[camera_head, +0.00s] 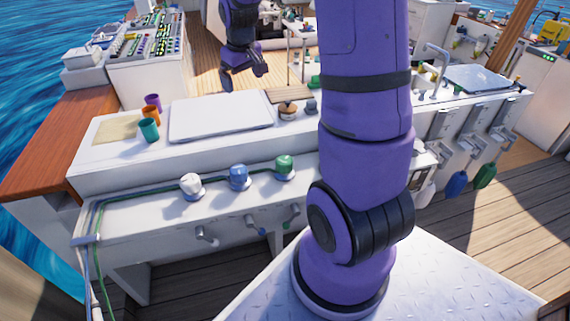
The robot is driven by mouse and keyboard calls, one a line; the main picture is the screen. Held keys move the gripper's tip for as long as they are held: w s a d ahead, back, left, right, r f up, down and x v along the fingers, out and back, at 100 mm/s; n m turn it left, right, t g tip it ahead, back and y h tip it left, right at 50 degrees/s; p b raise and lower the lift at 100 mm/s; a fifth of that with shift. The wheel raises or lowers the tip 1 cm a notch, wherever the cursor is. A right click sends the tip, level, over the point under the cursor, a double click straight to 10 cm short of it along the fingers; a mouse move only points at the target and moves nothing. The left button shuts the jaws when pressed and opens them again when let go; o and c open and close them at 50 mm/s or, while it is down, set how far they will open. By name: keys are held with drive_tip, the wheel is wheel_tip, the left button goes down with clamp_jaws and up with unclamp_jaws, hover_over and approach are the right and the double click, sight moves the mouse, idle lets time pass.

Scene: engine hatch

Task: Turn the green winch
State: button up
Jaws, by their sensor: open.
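The green winch (285,165) has a green top on a pale round base. It sits on the white ledge in front of the counter, the rightmost of three winches in a row, just left of my arm's lower links. My gripper (244,77) hangs above the far edge of the counter, up and to the left of the green winch and well apart from it. Its dark fingers are spread, with nothing seen between them.
A blue winch (239,176) and a white winch (191,185) stand left of the green one. Purple, orange (151,114) and teal (149,130) cups stand by a white board (221,116). My purple arm blocks the counter's middle right. Crank handles (206,236) stick out below the ledge.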

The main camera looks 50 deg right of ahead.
drive_tip(key=w+d+f+g, duration=0.1)
drive_tip(key=d+f, duration=0.4)
drive_tip(key=f, duration=0.3)
drive_tip(key=w+d+f, duration=0.2)
drive_tip(key=d+f, duration=0.4)
drive_tip(key=f, duration=0.3)
drive_tip(key=g+y, duration=0.1)
hover_over(285, 160)
wheel_tip(285, 160, down, 15)
drive_tip(key=shift+a+r, duration=0.1)
drive_tip(key=shift+f, duration=0.7)
wheel_tip(285, 160, down, 10)
drive_tip(key=shift+r, duration=0.1)
drive_tip(key=shift+c, duration=0.5)
drive_tip(key=c, duration=0.8)
